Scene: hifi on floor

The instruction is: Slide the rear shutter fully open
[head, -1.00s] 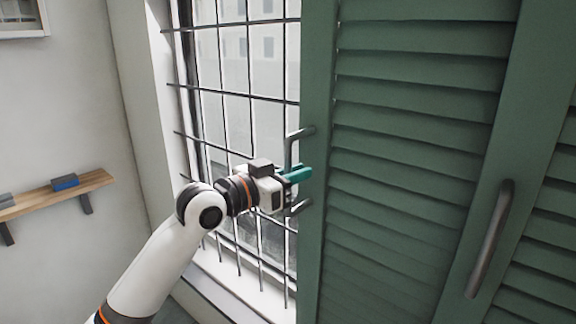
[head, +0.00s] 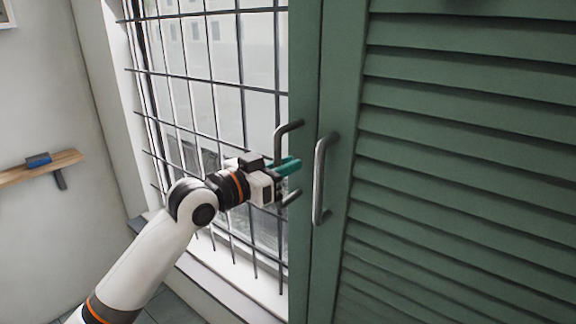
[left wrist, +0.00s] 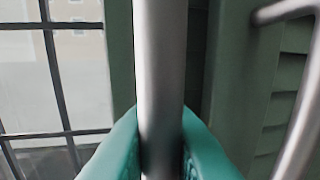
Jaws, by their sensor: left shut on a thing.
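The rear shutter (head: 304,80) is green and shows in the head view only as a narrow upright strip at the window's right side. The rest of it is hidden behind the louvred front shutter (head: 450,160). The rear shutter's grey bar handle (head: 279,143) stands off its left edge. My left gripper (head: 288,167), with teal fingers, is shut on this handle at mid-height. In the left wrist view the handle (left wrist: 160,60) runs upright between the teal fingertips (left wrist: 160,145). My right gripper is not in view.
The front shutter's handle (head: 322,180) is close to the right of my left gripper; it also shows in the left wrist view (left wrist: 302,110). A barred window (head: 215,110) lies open to the left. A wooden shelf (head: 40,168) with a blue item hangs on the left wall.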

